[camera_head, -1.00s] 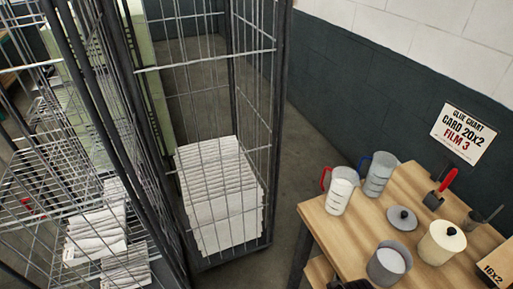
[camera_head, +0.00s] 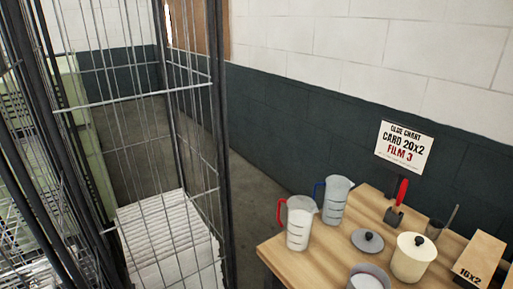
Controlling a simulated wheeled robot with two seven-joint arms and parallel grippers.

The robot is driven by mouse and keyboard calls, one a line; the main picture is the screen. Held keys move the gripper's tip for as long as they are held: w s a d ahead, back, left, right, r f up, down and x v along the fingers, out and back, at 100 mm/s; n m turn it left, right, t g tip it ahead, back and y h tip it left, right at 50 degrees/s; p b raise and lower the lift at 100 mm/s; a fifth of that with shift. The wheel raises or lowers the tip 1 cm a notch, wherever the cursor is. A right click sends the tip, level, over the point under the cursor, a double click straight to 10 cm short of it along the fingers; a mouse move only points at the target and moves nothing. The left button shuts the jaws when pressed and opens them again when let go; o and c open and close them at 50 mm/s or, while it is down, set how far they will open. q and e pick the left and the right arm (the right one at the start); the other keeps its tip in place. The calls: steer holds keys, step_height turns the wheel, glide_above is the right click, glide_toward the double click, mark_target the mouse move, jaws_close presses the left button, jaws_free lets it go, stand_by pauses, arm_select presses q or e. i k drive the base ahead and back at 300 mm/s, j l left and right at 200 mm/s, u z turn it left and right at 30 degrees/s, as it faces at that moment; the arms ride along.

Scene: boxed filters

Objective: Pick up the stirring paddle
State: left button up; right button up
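A thin dark stick (camera_head: 450,216) leans out of a small dark cup (camera_head: 434,229) on the wooden table at the right. It may be the stirring paddle; its lower end is hidden in the cup. A tool with a red handle (camera_head: 402,190) and a dark, broad lower end stands to its left, near the back edge. I cannot tell for sure which of the two is the paddle. Neither of my grippers can be made out in the head view.
The wooden table (camera_head: 289,252) holds a red-handled jug (camera_head: 299,228), a blue-handled jug (camera_head: 336,205), a grey lid (camera_head: 367,241), a lidded cream pot (camera_head: 412,260), an open grey pot (camera_head: 369,279) and a "16x2" box (camera_head: 480,257). A wire cage trolley (camera_head: 222,150) stands left.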

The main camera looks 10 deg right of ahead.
mark_target(396, 207)
steer(key=z, duration=1.45)
